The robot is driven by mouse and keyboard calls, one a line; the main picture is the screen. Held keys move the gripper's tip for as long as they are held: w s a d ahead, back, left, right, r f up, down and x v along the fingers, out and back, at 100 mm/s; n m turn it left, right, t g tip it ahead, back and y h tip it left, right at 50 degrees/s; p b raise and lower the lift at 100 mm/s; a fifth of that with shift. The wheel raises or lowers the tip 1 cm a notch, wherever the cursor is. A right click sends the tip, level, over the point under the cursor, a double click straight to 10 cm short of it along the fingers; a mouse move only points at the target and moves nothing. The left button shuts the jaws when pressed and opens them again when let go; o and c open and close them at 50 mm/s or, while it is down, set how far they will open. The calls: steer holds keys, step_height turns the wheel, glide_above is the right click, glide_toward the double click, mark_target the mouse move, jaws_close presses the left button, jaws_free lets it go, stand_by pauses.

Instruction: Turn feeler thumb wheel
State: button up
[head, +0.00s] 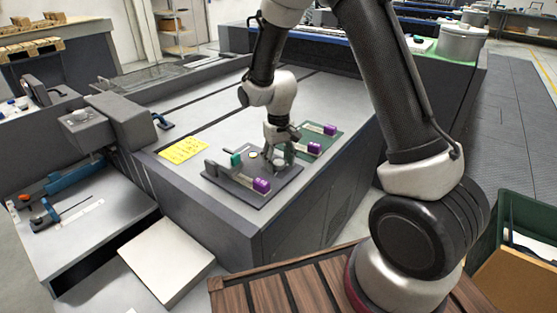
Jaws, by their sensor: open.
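A dark grey plate (240,188) lies near the front edge of the grey machine top. It carries a teal block (236,160), a purple block (261,185) and a small pale round part (253,155). I cannot tell for sure which part is the feeler thumb wheel; it is too small or hidden. My gripper (275,160) points down over the right part of the dark plate, right of the teal block and above the purple block in the picture. It is open, with nothing seen in it. Whether its fingers touch anything is not clear.
A green plate (328,143) with purple blocks (314,148) lies just behind and right of my gripper. A yellow note (184,150) lies left on the machine top (215,125). A grey upright unit (122,120) stands further left. The machine top behind is mostly clear.

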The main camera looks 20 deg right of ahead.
mark_target(279, 162)
steer(key=c, duration=1.1)
steer(key=shift+o, duration=0.2)
steer(key=m, duration=0.4)
steer(key=o, duration=1.1)
steer(key=shift+c, duration=0.2)
steer(key=shift+r, duration=0.1)
step_height(279, 162, up, 12)
